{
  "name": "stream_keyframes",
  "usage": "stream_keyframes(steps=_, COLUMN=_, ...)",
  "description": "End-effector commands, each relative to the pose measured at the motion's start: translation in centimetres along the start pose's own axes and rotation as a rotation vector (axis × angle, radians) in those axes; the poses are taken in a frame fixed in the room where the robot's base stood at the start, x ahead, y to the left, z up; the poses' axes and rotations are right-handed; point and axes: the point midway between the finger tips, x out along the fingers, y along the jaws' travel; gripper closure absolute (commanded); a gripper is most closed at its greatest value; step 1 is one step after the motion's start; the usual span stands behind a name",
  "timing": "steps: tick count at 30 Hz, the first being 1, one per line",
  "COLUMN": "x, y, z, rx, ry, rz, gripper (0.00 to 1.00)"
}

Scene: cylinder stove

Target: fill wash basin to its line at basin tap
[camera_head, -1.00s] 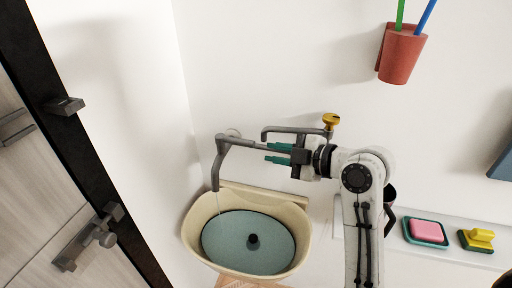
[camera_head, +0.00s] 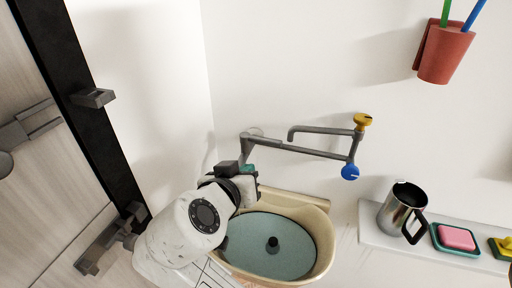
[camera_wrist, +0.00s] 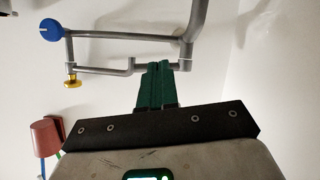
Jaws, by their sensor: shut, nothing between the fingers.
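The cream wash basin (camera_head: 322,222) holds blue-grey water (camera_head: 300,240), with a dark round plug (camera_head: 272,242) in the middle. The grey wall tap (camera_head: 310,152) has a yellow knob (camera_head: 362,120) and a blue knob (camera_head: 350,172) at its right end. Whether water runs, and the fill line, cannot be seen.
A steel mug (camera_head: 398,210) and a pink soap (camera_head: 456,237) in a teal dish stand on the white shelf at right. A red cup (camera_head: 445,55) hangs on the wall above. A dark-framed door (camera_head: 72,110) is at left.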

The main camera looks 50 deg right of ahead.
Motion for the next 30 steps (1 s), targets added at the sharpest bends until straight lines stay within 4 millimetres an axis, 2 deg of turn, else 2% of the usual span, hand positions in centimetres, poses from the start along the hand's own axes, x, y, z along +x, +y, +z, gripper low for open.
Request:
stream_keyframes(steps=1, x=-1.7, y=-0.2, z=-0.2, rx=0.062, ry=0.042, rz=0.030, gripper=1.00)
stream_keyframes(steps=3, x=-3.7, y=-0.1, z=-0.5, rx=0.150, ry=0.098, rz=0.070, gripper=1.00)
stream_keyframes(steps=6, x=-5.7, y=0.2, z=-0.8, rx=0.240, ry=0.157, rz=0.104, gripper=1.00)
stream_keyframes(steps=11, x=-6.5, y=0.5, z=-1.1, rx=0.295, ry=0.192, rz=0.123, gripper=1.00)
stream_keyframes(steps=17, x=-4.0, y=1.0, z=-1.6, rx=0.294, ry=0.191, rz=0.127, gripper=1.00)
stream_keyframes(steps=30, x=4.1, y=2.2, z=-3.2, rx=0.292, ry=0.190, rz=0.126, gripper=1.00)
